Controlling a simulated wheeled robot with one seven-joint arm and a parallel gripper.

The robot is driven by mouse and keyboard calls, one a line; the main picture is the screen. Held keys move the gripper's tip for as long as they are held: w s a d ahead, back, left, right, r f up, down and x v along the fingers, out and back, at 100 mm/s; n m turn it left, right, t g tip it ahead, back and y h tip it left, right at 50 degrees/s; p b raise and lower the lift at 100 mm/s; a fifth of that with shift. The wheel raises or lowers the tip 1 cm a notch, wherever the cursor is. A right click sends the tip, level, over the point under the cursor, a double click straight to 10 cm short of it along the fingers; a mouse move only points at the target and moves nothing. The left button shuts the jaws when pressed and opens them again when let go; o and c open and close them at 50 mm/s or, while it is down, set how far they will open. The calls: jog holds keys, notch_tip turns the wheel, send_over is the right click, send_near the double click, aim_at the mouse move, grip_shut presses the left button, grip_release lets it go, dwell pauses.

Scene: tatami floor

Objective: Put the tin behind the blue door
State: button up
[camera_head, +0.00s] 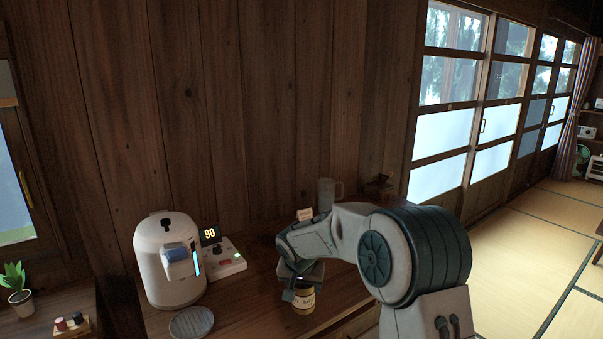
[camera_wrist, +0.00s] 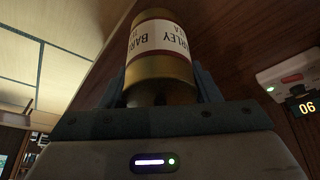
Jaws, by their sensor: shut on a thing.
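The tin (camera_head: 304,300) is gold with a white and red label. In the wrist view the tin (camera_wrist: 161,55) stands between the fingers, and its label reads "BARLEY" in part. My gripper (camera_head: 301,285) is shut on the tin, over the wooden counter at the lower middle of the head view. It also shows in the wrist view (camera_wrist: 160,100). I cannot tell whether the tin touches the counter.
A clear jug (camera_head: 329,193) stands behind my arm. A potted plant (camera_head: 19,297) is at the far left. Tatami floor (camera_head: 520,250) lies open at the right.

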jog(key=s+d+f+n+y, duration=0.1)
jog(key=s+d+f, duration=0.3)
jog(key=d, duration=0.3)
jog(key=s+d+f+n, duration=0.1)
jog(key=s+d+f, duration=0.4)
jog(key=d, duration=0.2)
jog(key=s+f, duration=0.5)
jog(key=shift+d+f, duration=0.2)
jog(key=shift+f, duration=0.2)
